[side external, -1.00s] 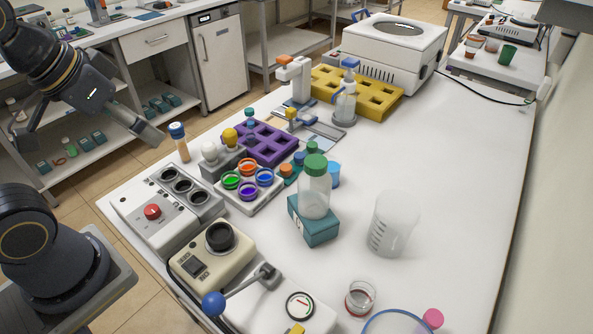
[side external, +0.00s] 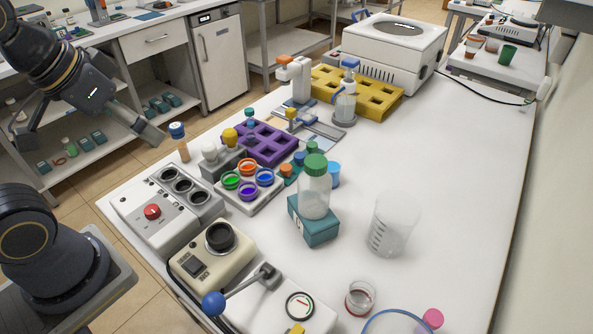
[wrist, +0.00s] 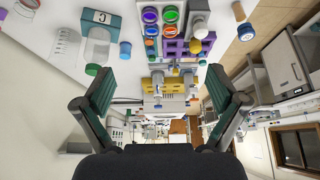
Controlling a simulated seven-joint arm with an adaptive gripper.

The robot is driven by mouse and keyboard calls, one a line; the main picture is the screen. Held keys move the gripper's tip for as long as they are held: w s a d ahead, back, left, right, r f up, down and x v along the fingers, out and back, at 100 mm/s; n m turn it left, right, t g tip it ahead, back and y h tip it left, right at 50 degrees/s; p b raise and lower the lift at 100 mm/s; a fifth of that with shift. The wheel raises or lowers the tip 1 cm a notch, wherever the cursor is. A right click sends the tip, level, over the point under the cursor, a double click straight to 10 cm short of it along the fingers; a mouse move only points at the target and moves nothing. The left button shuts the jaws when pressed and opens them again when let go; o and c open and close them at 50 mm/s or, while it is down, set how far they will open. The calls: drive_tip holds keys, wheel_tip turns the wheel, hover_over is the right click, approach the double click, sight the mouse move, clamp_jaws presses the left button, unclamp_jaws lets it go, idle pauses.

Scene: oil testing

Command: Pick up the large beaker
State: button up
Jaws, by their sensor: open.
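The large beaker (side external: 393,225) is translucent white with graduation marks. It stands upright and empty-looking on the right half of the white bench, in front of the camera. It also shows at the upper left of the wrist view (wrist: 66,46). My gripper (side external: 85,132) is at the left of the side view, well away from the beaker and off the bench's left side. Its two fingers are spread wide with nothing between them, as the wrist view shows too (wrist: 160,78).
A green-capped bottle (side external: 314,195) on a teal box (side external: 318,228) stands just left of the beaker. A small glass with dark red liquid (side external: 360,297) is in front. Testing devices (side external: 205,262), colored cups and a purple rack (side external: 270,145) fill the left side. The bench behind the beaker is clear.

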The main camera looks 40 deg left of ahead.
drive_tip(key=shift+o, duration=0.3)
drive_tip(key=w+d+r+n+h, duration=0.2)
drive_tip(key=w+d+r+n, duration=0.3)
drive_tip(key=w+r+n, duration=0.65)
drive_tip(key=n+g+h, duration=0.2)
drive_tip(key=n+g, duration=0.2)
drive_tip(key=n, duration=0.6)
hover_over(397, 211)
drive_tip(key=s+a, duration=0.2)
drive_tip(key=s, duration=0.2)
wheel_tip(397, 211, down, 26)
drive_tip(key=f, duration=0.1)
drive_tip(key=shift+m, duration=0.25)
drive_tip(key=shift+s+d+x, duration=0.1)
drive_tip(key=shift+s+x, duration=0.1)
drive_tip(key=shift+x, duration=1.25)
drive_tip(key=shift+s+d+x, duration=0.15)
drive_tip(key=shift+s+x, duration=0.05)
drive_tip(key=shift+x, duration=1.3)
drive_tip(key=shift+r, duration=0.1)
